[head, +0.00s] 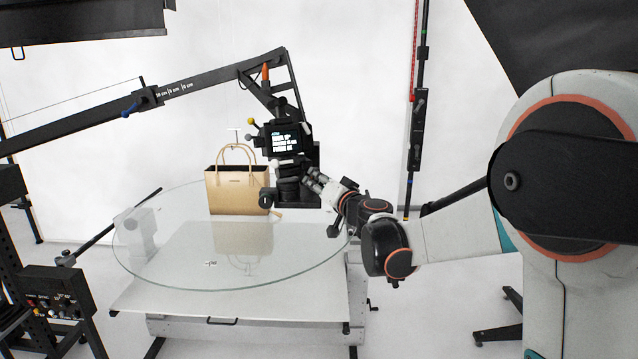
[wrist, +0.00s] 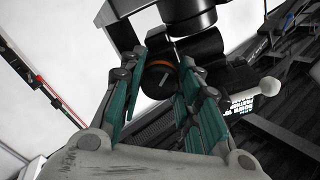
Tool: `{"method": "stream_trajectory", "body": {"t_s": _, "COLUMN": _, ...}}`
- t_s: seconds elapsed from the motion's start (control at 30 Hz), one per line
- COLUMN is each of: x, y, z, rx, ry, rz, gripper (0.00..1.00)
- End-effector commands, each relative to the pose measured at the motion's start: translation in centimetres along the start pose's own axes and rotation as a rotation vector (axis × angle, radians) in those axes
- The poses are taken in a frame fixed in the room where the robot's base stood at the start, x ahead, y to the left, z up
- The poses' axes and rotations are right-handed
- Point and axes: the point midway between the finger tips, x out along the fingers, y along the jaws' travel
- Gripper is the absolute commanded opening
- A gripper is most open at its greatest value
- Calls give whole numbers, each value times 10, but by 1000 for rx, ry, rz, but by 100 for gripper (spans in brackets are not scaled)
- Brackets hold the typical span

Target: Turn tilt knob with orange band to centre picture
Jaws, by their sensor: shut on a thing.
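The tilt knob (wrist: 160,81) is black, with an orange band and a pale line on its face. In the wrist view it sits between my gripper's teal-padded fingers (wrist: 168,72), which are shut on it. In the head view my gripper (head: 312,180) reaches in from the right, at the lower right side of the black camera head (head: 288,172). The knob cannot be made out there.
A tan handbag (head: 236,190) stands on the round glass turntable (head: 150,262), left of the camera. A black boom arm (head: 200,82) crosses above. A control box (head: 52,300) stands at lower left. A black pole (head: 417,130) with a red strip stands behind, right of the camera.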

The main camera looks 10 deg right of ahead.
Motion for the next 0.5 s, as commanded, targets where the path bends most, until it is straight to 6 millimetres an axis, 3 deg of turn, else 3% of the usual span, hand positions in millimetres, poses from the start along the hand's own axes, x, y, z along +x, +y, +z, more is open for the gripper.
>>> {"method": "stream_trajectory", "body": {"t_s": 0.5, "x": -1, "y": 1, "z": 1, "rx": -91, "ry": -1, "rz": 0, "gripper": 7}}
